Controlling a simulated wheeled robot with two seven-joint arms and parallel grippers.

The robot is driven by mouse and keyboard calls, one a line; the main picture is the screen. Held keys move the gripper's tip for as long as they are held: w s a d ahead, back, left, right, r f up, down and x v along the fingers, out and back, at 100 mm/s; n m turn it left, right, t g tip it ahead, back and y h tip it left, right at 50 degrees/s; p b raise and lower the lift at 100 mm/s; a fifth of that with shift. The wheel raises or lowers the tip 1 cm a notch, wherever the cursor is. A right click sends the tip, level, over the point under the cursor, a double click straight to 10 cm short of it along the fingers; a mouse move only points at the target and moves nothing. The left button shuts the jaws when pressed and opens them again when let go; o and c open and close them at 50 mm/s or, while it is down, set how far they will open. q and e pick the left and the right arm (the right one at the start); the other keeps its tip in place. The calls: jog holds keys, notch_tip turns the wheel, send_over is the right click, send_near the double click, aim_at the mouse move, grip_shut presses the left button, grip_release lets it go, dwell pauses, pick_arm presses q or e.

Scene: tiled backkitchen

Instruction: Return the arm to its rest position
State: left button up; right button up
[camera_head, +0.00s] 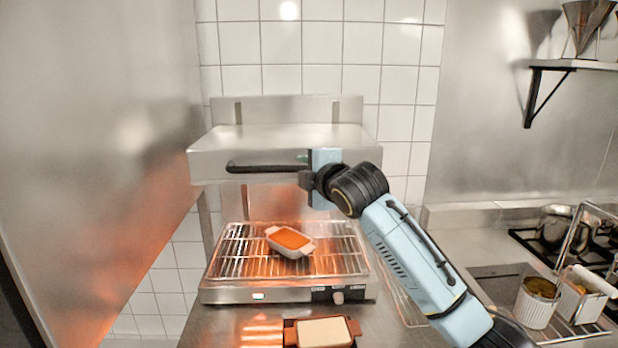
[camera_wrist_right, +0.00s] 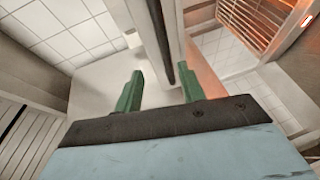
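My right arm (camera_head: 405,245) reaches in from the lower right of the head view. Its right gripper (camera_head: 304,160) is at the right end of the dark handle bar (camera_head: 262,168) on the front of the steel grill hood (camera_head: 290,140). In the right wrist view the two green fingers of this gripper (camera_wrist_right: 160,88) stand apart, with the hood's edge and dark bar (camera_wrist_right: 160,35) showing between them. I cannot tell whether a finger touches the bar. My left gripper is not in view.
Below the hood, a small dish with orange filling (camera_head: 289,240) sits on the glowing grill rack (camera_head: 340,255). Another dish (camera_head: 325,332) stands in front on the counter. At right are a ribbed cup (camera_head: 535,308), a pot (camera_head: 556,224) and a wall shelf (camera_head: 575,64).

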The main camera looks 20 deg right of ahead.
jog(key=shift+s+d+r, duration=0.1)
jog(key=shift+s+d, duration=0.05)
jog(key=shift+s, duration=0.55)
